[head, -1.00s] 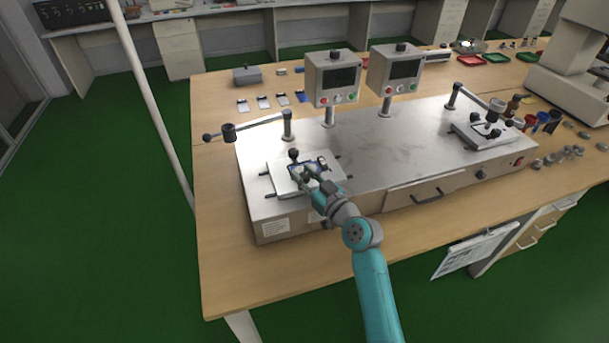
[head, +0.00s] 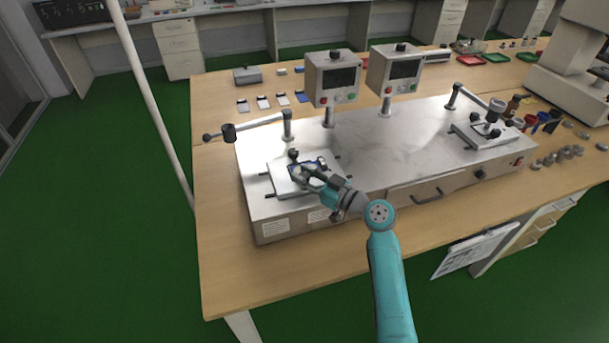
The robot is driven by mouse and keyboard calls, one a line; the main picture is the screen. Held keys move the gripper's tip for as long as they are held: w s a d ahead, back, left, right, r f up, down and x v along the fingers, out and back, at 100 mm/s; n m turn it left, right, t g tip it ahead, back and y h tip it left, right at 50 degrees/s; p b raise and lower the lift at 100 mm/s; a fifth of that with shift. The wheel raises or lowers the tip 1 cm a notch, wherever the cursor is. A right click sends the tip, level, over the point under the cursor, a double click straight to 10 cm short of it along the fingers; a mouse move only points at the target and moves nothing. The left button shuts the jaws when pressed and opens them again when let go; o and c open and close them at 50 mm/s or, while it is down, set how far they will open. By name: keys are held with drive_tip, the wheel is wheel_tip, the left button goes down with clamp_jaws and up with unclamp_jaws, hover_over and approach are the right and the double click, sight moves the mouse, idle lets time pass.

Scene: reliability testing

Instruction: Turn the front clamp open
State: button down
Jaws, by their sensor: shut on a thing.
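The left fixture plate (head: 258,166) lies on the silver test bench (head: 400,150), with small dark handles at its sides. A blue piece (head: 320,162) shows on it, partly hidden by my gripper. A black clamp knob (head: 293,154) stands at the back of the plate, just beyond the fingertips. My gripper (head: 297,172) reaches in from the right, low over the plate, shut on a part of the front clamp. The clamp itself is mostly hidden by the fingers, and its exact angle cannot be told.
A swing arm with a dark weight (head: 229,132) extends left behind the plate. Two control boxes (head: 332,78) stand on posts at the back. A second fixture (head: 485,133) with its own arm is at the right. The bench top between is clear.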

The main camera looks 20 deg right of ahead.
drive_tip(key=shift+f, duration=0.1)
drive_tip(key=c, duration=0.8)
unclamp_jaws()
drive_tip(key=v, duration=1.2)
